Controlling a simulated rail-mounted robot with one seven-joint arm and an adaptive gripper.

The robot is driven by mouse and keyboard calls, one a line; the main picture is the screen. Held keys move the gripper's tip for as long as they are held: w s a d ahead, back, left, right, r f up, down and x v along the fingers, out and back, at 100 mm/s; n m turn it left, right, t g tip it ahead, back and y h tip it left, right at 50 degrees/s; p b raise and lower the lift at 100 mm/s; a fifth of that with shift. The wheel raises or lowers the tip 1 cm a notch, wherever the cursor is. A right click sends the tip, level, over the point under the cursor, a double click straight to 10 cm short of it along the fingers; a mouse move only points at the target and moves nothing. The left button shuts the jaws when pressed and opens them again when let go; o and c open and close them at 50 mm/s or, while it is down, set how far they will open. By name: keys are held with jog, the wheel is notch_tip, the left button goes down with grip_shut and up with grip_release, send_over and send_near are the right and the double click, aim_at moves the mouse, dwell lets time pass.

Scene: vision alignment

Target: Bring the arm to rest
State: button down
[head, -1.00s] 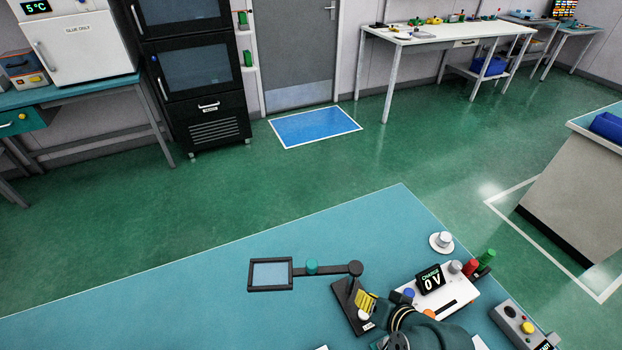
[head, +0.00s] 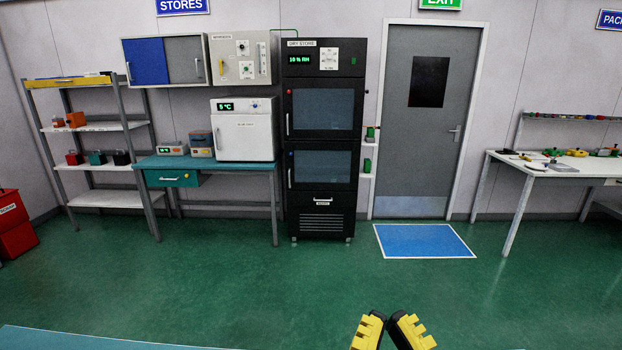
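Of my arm, only the two fingers of my gripper (head: 391,330) show, at the bottom edge of the head view, right of centre. They are black with ridged yellow pads. They lean toward each other at the top, with a narrow gap there. The rest of the gripper and my arm are below the picture. Nothing is seen between the fingers, but whether they are open or shut is unclear.
A teal tabletop edge (head: 80,340) shows at the bottom left. Green floor (head: 220,270) lies clear beyond it. A black dry-store cabinet (head: 322,195), white fridge (head: 245,140), shelf rack (head: 100,165), door (head: 420,150) and white bench (head: 560,173) stand along the back.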

notch_tip(320, 180, up, 28)
jog(key=p, duration=2.4)
jog(key=shift+f, duration=0.25)
jog(key=shift+d, duration=0.1)
